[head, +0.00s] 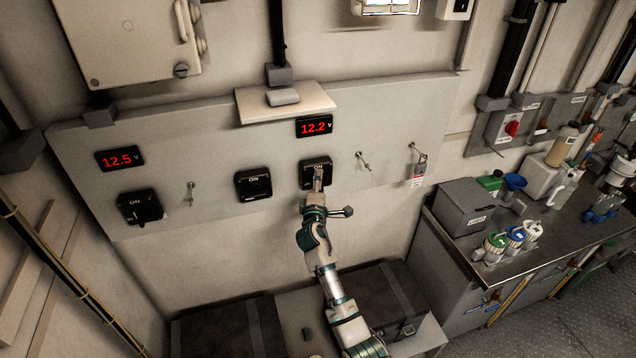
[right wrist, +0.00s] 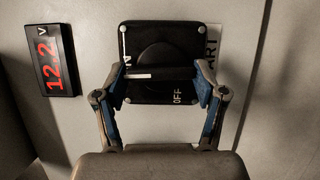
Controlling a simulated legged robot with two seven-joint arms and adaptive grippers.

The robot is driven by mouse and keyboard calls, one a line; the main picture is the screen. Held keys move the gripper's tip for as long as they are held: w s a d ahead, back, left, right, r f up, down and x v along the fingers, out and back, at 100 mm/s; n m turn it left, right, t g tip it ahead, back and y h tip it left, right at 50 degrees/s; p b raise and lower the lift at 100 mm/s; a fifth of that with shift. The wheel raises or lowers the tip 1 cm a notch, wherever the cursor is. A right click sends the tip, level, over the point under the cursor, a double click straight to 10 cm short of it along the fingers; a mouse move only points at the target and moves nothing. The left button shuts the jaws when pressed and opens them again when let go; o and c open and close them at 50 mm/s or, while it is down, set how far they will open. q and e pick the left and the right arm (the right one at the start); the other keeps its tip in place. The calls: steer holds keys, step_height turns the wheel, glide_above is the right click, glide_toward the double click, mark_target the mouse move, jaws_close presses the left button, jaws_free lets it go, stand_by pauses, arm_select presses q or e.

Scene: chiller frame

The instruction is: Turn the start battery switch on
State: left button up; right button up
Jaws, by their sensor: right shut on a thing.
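The start battery switch (head: 329,175) is a black square rotary switch under the red 12.2 V display (head: 314,126). In the right wrist view, the switch plate (right wrist: 165,97) shows with part of a label ending in "ART" beside it. Its bar handle (right wrist: 165,73) lies across the picture, its white-marked end by the partly hidden ON lettering. OFF is at the lower right. My right gripper (right wrist: 162,88) is shut on the handle, a finger at each end. It also shows at the switch in the head view (head: 318,178). My left gripper is not in view.
Two other black switches, middle (head: 254,184) and left (head: 140,207), sit on the same panel. Keys (head: 364,162) and a tagged padlock (head: 419,168) hang to the right. A ledge (head: 284,101) juts out above. Dark boxes (head: 230,328) stand below; a bench with bottles is right.

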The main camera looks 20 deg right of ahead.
steer(key=shift+d+f+m+g, duration=0.2)
steer(key=shift+m+g, duration=0.1)
steer(key=shift+m, duration=0.1)
steer(key=o, duration=1.1)
steer(key=shift+o, duration=0.2)
steer(key=shift+s, duration=0.1)
steer(key=v, duration=1.1)
steer(key=shift+s+a, duration=0.2)
steer(key=shift+s, duration=0.15)
steer(key=shift+f, duration=0.2)
